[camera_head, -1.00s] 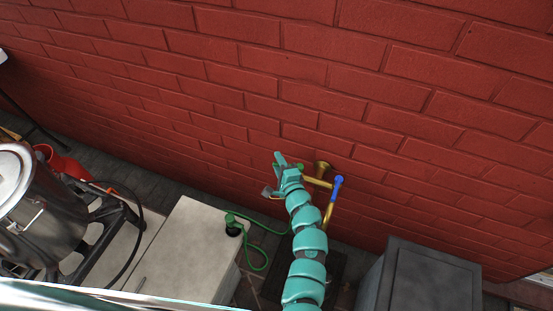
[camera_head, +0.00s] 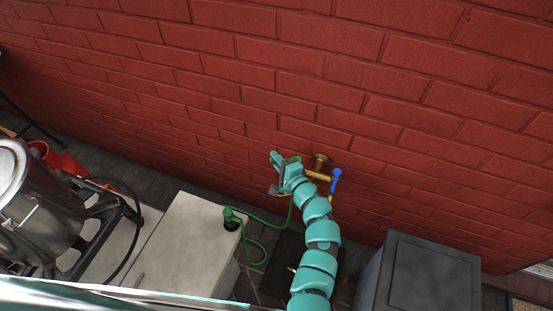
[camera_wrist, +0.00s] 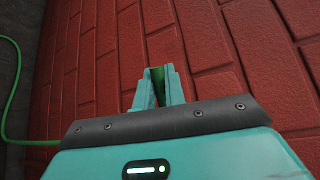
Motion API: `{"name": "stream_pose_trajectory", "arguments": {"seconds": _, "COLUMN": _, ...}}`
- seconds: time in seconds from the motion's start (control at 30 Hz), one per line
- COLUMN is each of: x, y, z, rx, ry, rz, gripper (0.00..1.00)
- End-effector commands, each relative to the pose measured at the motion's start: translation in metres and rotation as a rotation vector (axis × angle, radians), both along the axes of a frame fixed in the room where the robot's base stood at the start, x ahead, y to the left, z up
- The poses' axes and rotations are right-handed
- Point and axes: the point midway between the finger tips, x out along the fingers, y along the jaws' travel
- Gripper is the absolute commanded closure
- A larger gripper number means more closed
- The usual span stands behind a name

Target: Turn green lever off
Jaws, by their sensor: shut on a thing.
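My gripper (camera_head: 276,164) is at the brass tap (camera_head: 320,162) on the red brick wall, at its left side. In the wrist view, my gripper's fingers (camera_wrist: 158,86) are closed around a green piece, the green lever (camera_wrist: 171,82); only a narrow strip of it shows between them. In the head view the lever is hidden behind my gripper and wrist. A blue lever (camera_head: 336,181) is on the tap's right side, apart from my gripper. How far the green lever is turned cannot be seen.
A green hose (camera_head: 263,222) runs from near the tap to a pale cabinet (camera_head: 190,245). A dark grey box (camera_head: 432,275) stands to the right of my arm. A steel kettle (camera_head: 45,215) on a black stand is at left. The wall rises close behind the tap.

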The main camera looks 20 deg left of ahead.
Motion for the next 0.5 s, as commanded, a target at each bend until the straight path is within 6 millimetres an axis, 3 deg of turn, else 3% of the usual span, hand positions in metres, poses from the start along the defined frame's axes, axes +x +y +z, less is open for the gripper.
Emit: {"name": "stream_pose_trajectory", "arguments": {"seconds": 0.5, "x": -0.0053, "y": -0.0023, "z": 0.0000, "rx": 0.000, "ry": 0.001, "rz": 0.078, "gripper": 1.00}}
